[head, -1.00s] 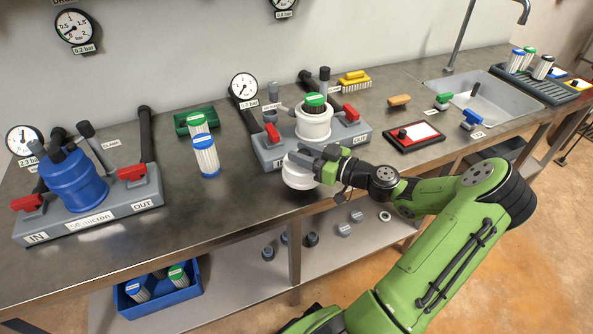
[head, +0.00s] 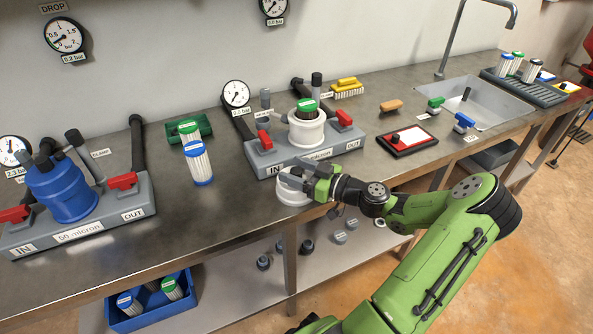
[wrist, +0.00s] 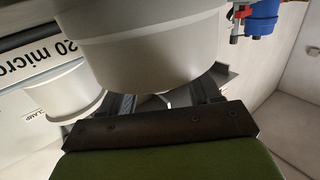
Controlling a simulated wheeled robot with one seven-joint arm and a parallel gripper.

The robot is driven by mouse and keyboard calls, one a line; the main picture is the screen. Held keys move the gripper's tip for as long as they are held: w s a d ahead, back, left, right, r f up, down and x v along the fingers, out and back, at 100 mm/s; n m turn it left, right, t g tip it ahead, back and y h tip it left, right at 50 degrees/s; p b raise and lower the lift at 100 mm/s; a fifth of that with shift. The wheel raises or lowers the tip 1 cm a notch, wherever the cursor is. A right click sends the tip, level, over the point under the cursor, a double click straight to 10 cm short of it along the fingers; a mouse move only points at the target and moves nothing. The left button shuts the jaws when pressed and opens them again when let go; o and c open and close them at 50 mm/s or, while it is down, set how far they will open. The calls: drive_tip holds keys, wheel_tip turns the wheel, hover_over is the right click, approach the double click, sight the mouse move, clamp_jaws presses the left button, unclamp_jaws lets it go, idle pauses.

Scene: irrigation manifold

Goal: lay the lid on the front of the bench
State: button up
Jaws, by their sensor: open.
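The lid (head: 292,192) is a pale grey-white round cap near the front edge of the bench (head: 215,222), in front of the 20 micron manifold. My gripper (head: 302,180) is open, with its fingers at the lid. In the wrist view the lid (wrist: 145,45) looms large between and above the fingers (wrist: 160,100). It looks set down on the bench, but its underside contact is hidden. The white housing (head: 306,134) behind it is open, with a green-topped cartridge (head: 306,105) standing in it. The housing also shows in the wrist view (wrist: 50,100).
A blue housing (head: 60,190) stands on the left manifold. The bench front left of the lid is clear.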

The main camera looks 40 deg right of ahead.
drive_tip(key=p+v, duration=0.2)
drive_tip(key=v, duration=1)
